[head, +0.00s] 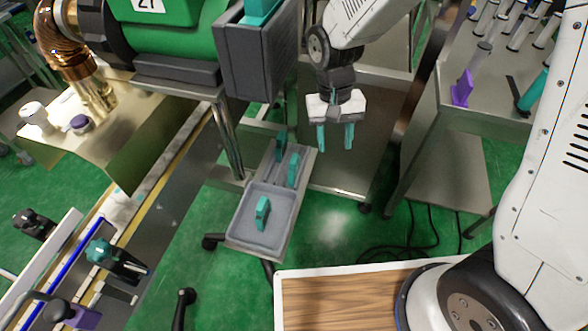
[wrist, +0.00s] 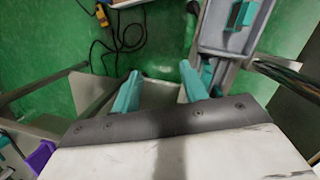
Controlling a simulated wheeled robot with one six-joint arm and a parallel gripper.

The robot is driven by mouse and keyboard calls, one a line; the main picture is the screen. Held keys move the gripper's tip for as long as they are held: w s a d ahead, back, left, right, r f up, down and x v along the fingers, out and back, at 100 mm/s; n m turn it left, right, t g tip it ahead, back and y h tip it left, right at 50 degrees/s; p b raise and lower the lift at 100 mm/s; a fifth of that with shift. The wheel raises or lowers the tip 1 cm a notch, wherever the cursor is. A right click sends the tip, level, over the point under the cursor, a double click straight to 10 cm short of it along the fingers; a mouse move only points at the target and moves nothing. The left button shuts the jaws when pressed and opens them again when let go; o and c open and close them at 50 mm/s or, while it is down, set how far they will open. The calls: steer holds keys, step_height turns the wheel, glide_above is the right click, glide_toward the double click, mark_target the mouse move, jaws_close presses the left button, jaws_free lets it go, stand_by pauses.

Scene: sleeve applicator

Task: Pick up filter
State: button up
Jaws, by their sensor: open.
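No thing is plainly marked as the filter. A teal block with a dark side (head: 262,212) stands in the front compartment of a grey tray (head: 240,238). Two more teal-and-dark pieces, one of them here (head: 293,168), stand in the tray's narrower rear part. My gripper (head: 335,140) hangs to the right of the tray's rear end, fingers pointing down, open and empty. In the wrist view my gripper's teal fingers (wrist: 160,78) are spread, with nothing between them. The tray (wrist: 230,45) and a teal block (wrist: 240,14) show there at the upper right.
A green machine (head: 180,40) with a grey box (head: 255,60) stands behind the tray. A metal table (head: 520,118) with several cylinders and a purple piece (head: 462,88) is at the right. A wooden top (head: 340,300) is in front. Green floor with black cables lies between.

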steer(key=m+t, duration=0.1)
steer(key=m, duration=0.1)
glide_above(294, 158)
steer(key=s+d, duration=0.2)
steer(key=s, duration=0.2)
step_height(294, 158, down, 10)
steer(key=r, duration=0.1)
steer(key=shift+m+t+y, duration=0.5)
steer(key=shift+m+t, duration=0.1)
steer(key=shift+m, duration=0.3)
steer(key=w+f, duration=0.1)
steer(key=w+a+f, duration=0.1)
steer(key=w, duration=0.1)
steer(key=shift+w+a, duration=0.15)
steer(key=shift+a, duration=0.05)
steer(key=shift+w+f, duration=0.15)
steer(key=shift+f, duration=0.1)
steer(key=f, duration=0.7)
steer(key=shift+w+a, duration=0.1)
steer(key=shift+a, duration=0.25)
steer(key=shift+c, duration=0.3)
jaws_close()
